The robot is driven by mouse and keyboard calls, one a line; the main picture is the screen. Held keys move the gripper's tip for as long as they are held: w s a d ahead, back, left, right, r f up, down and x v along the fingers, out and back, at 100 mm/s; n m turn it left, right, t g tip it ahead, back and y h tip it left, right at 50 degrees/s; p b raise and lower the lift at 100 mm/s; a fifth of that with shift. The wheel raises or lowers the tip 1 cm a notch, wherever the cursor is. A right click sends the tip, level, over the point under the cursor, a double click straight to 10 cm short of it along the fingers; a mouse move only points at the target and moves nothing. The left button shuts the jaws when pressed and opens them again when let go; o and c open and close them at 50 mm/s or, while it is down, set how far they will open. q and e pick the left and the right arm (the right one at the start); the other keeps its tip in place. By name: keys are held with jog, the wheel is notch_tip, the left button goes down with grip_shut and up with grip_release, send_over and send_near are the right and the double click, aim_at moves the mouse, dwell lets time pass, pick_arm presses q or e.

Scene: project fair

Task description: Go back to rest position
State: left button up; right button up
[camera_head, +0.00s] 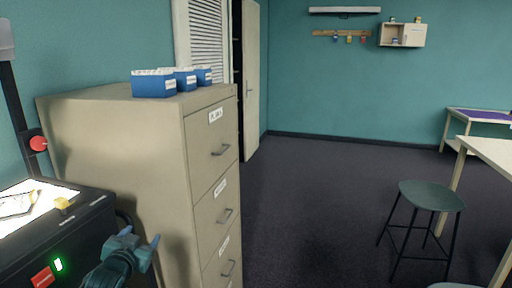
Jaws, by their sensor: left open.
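My left gripper (140,243) is at the lower left, teal and grey, with its fingers pointing up and apart. It is open, with nothing seen between the fingers. It is in front of the beige filing cabinet (125,150) and beside a black machine (85,235) with a bright lit top. I cannot tell whether it touches either. My right gripper is not in view.
Blue card boxes (153,87) stand on the cabinet. The machine carries a green light (58,264) and a red switch (43,277). A green stool (431,195) and a pale table (493,152) are at the right. The dark floor (310,200) between is clear.

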pick_arm(q)
jog(key=s+d+f+g+h, duration=0.1)
jog(key=s+d+f, duration=0.4)
jog(key=s, duration=0.6)
jog(key=s+d+f+g+h, duration=0.1)
jog(key=s+d+f+g, duration=0.2)
jog(key=s, duration=0.9)
jog(key=s+d+f+g+h, duration=0.1)
jog(key=s+d+f, duration=0.7)
jog(key=s+f, duration=0.3)
jog(key=shift+s+g+h, duration=0.4)
jog(key=shift+s, duration=0.15)
jog(key=shift+f, duration=0.1)
